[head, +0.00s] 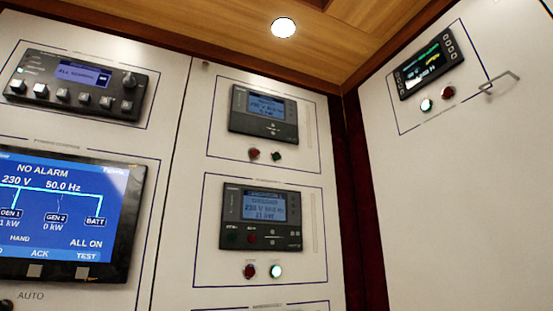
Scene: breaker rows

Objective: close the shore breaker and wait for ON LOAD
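No shore breaker label is readable, so I cannot tell which controls belong to it. A lower controller (261,245) in the middle panel has a lit blue screen with a 230 V line; its other text is blurred. Below it are a dark red button (249,271) and a brightly lit green button (275,271). An upper controller (263,133) has a red button (254,154) and an unlit dark green button (277,155) below it. I cannot read ON LOAD on any screen. Neither gripper is in view.
A large screen (62,215) at left reads NO ALARM, 230 V, 50.0 Hz. A knobbed unit (75,84) is above it. On the right wall, a display (422,69) has a lit green button (426,104), a red button (447,92) and a protruding handle (500,84) nearby.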

